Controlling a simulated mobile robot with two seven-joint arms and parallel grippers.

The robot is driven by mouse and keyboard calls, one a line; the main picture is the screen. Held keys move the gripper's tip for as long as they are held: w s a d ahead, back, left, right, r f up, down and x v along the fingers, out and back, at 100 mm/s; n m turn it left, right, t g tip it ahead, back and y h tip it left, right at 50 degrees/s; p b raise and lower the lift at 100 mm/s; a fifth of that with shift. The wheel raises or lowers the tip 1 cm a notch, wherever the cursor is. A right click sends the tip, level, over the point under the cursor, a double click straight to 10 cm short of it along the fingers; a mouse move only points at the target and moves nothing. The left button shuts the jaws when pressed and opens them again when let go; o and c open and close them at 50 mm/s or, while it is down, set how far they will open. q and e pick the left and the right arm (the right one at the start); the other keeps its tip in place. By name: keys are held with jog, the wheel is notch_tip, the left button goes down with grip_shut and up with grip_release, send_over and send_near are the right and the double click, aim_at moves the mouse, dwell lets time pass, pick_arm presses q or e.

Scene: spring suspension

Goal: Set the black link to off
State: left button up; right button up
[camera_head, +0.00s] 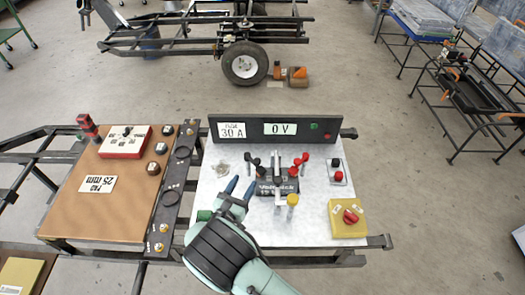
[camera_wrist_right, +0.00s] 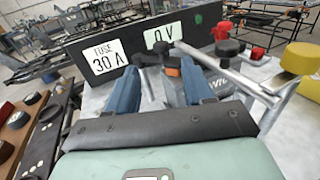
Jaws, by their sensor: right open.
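A black link with dark round knobs (camera_head: 249,158) is at the left of the black battery block (camera_head: 268,188) on the white board (camera_head: 225,215). In the right wrist view a black knob (camera_wrist_right: 147,60) shows just beyond the fingers. I cannot tell whether the link is on or off. My right gripper (camera_head: 241,187) is open, its two blue fingers pointing up the picture, a little below and left of the link. Nothing is seen held between the fingers in the wrist view (camera_wrist_right: 160,88). My left gripper is not in view.
A black panel (camera_head: 340,130) with "FUSE 30 A" and "0 V" labels stands behind the board. A red link (camera_head: 299,163) is right of the battery. A yellow box (camera_head: 337,230) with a red knob is at front right. A brown board (camera_head: 95,212) lies left.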

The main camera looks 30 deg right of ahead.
aim_at(255, 163)
jog(key=x, duration=1.3)
grip_shut()
